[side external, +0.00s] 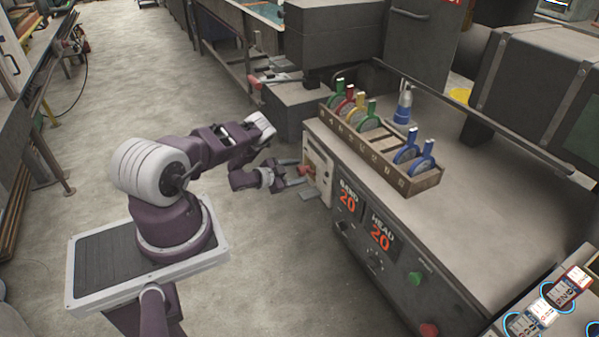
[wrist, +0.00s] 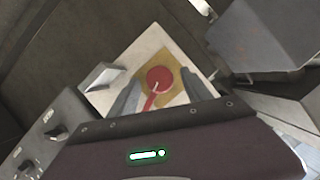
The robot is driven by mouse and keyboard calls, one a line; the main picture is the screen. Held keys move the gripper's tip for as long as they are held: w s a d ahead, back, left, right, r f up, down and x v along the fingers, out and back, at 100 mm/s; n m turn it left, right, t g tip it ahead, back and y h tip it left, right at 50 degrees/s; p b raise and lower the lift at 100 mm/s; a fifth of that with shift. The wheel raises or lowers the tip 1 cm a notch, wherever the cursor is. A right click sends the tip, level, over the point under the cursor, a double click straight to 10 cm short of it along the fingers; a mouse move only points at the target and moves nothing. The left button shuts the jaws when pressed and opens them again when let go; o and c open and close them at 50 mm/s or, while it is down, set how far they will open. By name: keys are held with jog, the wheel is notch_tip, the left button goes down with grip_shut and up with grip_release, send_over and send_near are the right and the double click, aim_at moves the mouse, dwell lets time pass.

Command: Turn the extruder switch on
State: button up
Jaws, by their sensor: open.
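The extruder switch is a red rotary handle (side external: 305,170) on a light panel (side external: 322,168) at the left end of the machine's front. In the wrist view the red handle (wrist: 158,80) sits on a yellow square plate (wrist: 182,72) on the pale panel (wrist: 152,42), with its red lever pointing down. My gripper (side external: 296,174) is open in front of the switch. Its two grey fingers (wrist: 159,95) stand on either side of the red handle in the wrist view. I cannot tell whether they touch it.
Dials, a green button (side external: 415,278) and a red button (side external: 429,329) are on the front. A pale block (wrist: 103,76) juts from the panel beside the switch.

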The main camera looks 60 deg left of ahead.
jog(key=shift+x, duration=0.75)
grip_shut()
jog(key=m+y, duration=0.2)
jog(key=m, duration=0.1)
jog(key=shift+t, duration=0.4)
grip_release()
jog(key=shift+s, duration=0.1)
